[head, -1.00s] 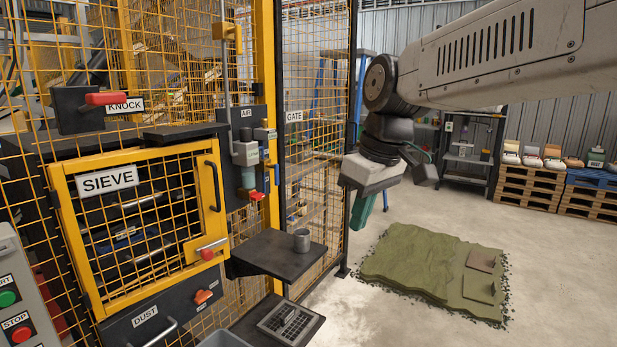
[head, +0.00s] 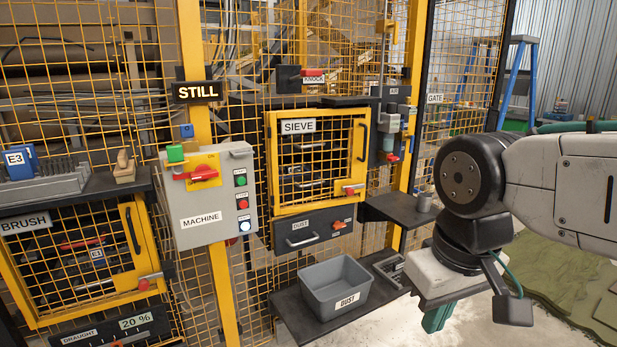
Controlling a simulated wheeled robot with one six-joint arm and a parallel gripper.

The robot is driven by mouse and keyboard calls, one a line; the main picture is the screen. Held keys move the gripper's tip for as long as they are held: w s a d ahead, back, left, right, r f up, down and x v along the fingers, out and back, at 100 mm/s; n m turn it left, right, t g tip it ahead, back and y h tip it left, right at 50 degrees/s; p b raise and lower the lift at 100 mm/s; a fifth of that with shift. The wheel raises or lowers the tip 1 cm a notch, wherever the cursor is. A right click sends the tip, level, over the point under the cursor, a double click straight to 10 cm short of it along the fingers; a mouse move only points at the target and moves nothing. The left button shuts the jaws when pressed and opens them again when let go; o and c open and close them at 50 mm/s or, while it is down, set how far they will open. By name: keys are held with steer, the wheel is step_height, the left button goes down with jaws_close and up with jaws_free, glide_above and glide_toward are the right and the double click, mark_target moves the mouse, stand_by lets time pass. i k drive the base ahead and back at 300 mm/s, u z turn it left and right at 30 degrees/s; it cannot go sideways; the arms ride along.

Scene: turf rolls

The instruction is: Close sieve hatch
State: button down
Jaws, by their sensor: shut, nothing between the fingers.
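My gripper (head: 437,318) points down at the lower right, apart from the hatch. Its teal fingers are shut and empty.
A grey MACHINE box (head: 210,200) with buttons stands left of the hatch, under a STILL sign (head: 198,92). A grey DUST bin (head: 335,285) stands below.

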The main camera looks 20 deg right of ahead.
mark_target(361, 126)
steer(key=u, duration=0.25)
steer(key=i, duration=0.95)
steer(key=z, duration=0.75)
steer(key=i, duration=0.25)
steer(key=z, duration=0.3)
